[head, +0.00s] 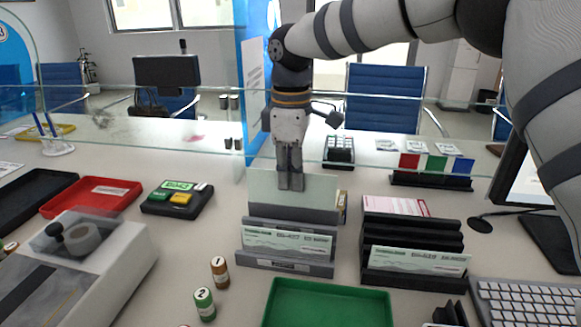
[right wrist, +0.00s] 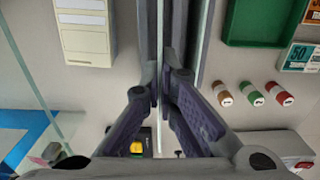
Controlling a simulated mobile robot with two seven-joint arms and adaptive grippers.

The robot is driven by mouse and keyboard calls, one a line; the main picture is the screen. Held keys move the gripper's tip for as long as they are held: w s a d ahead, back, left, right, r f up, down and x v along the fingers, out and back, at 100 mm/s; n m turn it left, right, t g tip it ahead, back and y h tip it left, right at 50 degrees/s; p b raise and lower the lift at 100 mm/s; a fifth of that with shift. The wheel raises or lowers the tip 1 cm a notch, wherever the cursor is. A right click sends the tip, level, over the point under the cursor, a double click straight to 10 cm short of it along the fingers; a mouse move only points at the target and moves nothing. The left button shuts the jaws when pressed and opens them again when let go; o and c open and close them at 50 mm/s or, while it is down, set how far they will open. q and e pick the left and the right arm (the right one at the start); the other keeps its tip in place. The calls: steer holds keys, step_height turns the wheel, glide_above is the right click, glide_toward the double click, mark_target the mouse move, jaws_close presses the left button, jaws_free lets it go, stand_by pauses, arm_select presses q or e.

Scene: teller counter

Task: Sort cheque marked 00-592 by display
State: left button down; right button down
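My right gripper (head: 290,186) comes down from above and is shut on a pale green cheque (head: 318,190), which stands upright at the back of the left dark rack (head: 285,268). Its number cannot be read. In the right wrist view the fingers (right wrist: 162,95) close on a thin pale edge (right wrist: 160,135). Another cheque (head: 287,243) stands in the left rack's front slot. The right rack (head: 412,240) holds a cheque (head: 415,260) in front and a pink-and-white slip (head: 396,206) behind. My left gripper is out of view.
A green tray (head: 328,283) lies in front of the racks. Stamps (head: 204,304) stand left of it, beside a grey machine (head: 95,262). A red tray (head: 92,196) lies at left. A monitor (head: 535,180) and keyboard (head: 525,303) are at right. A glass screen crosses behind.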

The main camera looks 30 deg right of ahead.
mark_target(291, 206)
steer(key=shift+f, duration=2.45)
steer(key=c, duration=2.3)
jaws_free()
steer(key=o, duration=0.6)
steer(key=shift+r+p, duration=0.5)
steer(key=shift+r, duration=3.05)
